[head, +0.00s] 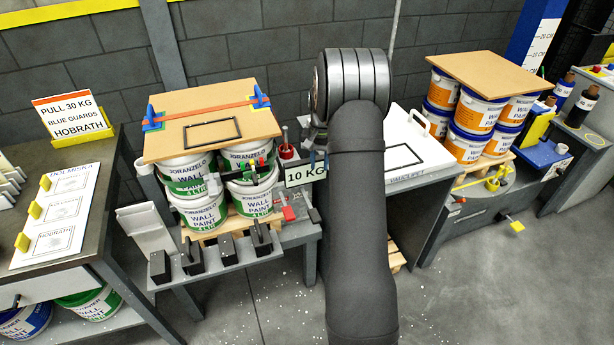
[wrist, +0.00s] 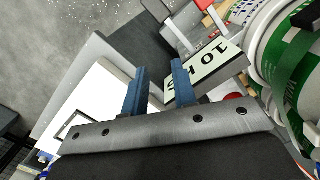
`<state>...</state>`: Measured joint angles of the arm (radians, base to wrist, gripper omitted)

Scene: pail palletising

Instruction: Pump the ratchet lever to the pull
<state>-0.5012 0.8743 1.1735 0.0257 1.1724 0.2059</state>
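Two stacked tiers of white-and-green paint pails (head: 203,210) stand on a small pallet under a wooden board (head: 210,118). An orange strap (head: 205,111) crosses the board, with blue corner guards (head: 152,118) at its ends. A red-ended part (head: 289,213), possibly the ratchet lever, sits low at the stack's right side; a red-tipped part also shows in the wrist view (wrist: 205,4). A plate reading 10 KG (head: 306,174) stands beside the stack, and in the wrist view (wrist: 207,72) lies beyond my fingers. My gripper (wrist: 160,85) has its blue fingers apart, with nothing visibly held.
A sign (head: 67,112) reads PULL 30 KG, BLUE GUARDS, HOBRATH. Black blocks (head: 193,256) line the bench's front edge. A red cup-like item (head: 286,151) stands behind the plate. Orange-labelled pails (head: 470,113) stand at right. My arm hides part of the middle.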

